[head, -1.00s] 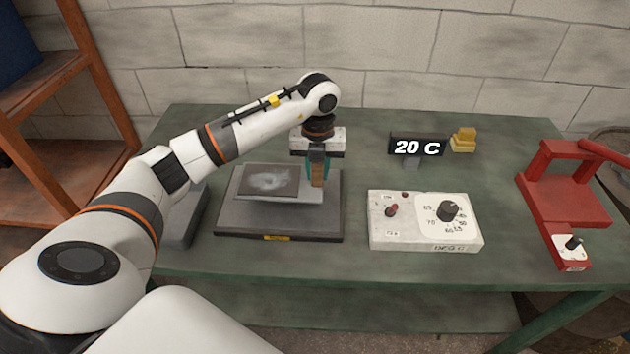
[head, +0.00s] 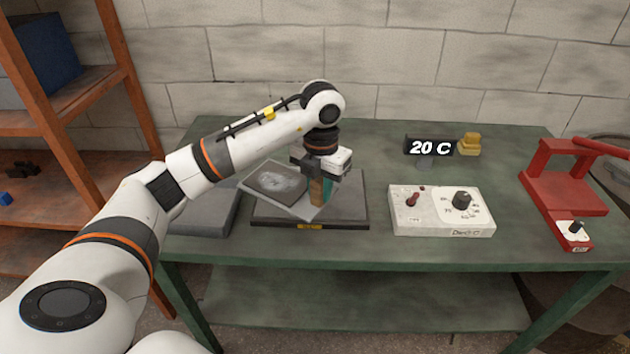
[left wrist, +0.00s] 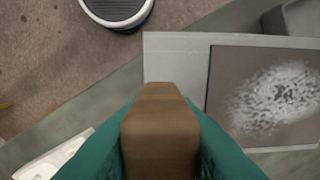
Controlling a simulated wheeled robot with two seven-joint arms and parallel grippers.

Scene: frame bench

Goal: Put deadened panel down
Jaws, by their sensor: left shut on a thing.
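The deadened panel (head: 258,190) is a thin light-grey sheet with a dark square patch and a whitish smear on it. In the head view it is held tilted above the dark flat plate (head: 356,213) on the bench, overhanging that plate's left edge. My left gripper (head: 321,193) has teal fingers and is shut on a brown wooden block at the panel's right side. The panel also shows in the left wrist view (left wrist: 176,48), with the wooden block (left wrist: 160,130) between the fingers and over the panel's edge. My right gripper is out of view.
A grey slab (head: 205,212) lies left of the dark plate on the green bench (head: 395,165). A white control box (head: 440,220) with a dial stands to the right. A display (head: 428,147) reads 20 C, beside a yellow block (head: 469,143). A red press-like tool (head: 565,190) sits far right.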

